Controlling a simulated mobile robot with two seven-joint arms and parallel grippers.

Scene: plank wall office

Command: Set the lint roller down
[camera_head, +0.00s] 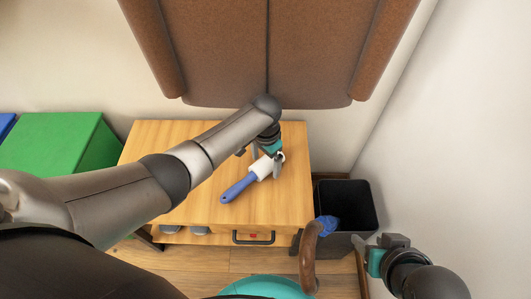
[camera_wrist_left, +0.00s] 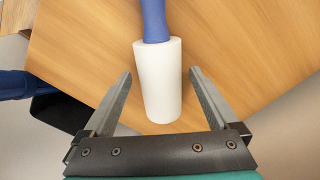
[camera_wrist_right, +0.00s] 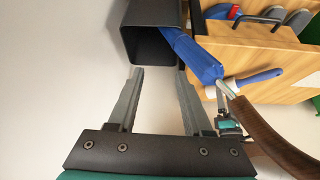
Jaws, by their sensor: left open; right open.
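The lint roller, with a blue handle (camera_head: 238,188) and a white roll (camera_head: 262,168), lies on the wooden cabinet top (camera_head: 190,140). My left gripper (camera_head: 274,157) is over its white end. In the left wrist view the white roll (camera_wrist_left: 158,85) lies between the two spread fingers (camera_wrist_left: 163,74), with a gap on each side. The roller also shows in the right wrist view (camera_wrist_right: 260,78). My right gripper (camera_head: 366,251) is open and empty, low at the right; its fingers (camera_wrist_right: 160,72) point toward the bin.
A black bin (camera_head: 347,203) with a blue item (camera_head: 327,226) in it stands right of the cabinet. A green box (camera_head: 60,142) is at left; a brown padded panel (camera_head: 265,50) is behind. The cabinet top's left part is clear.

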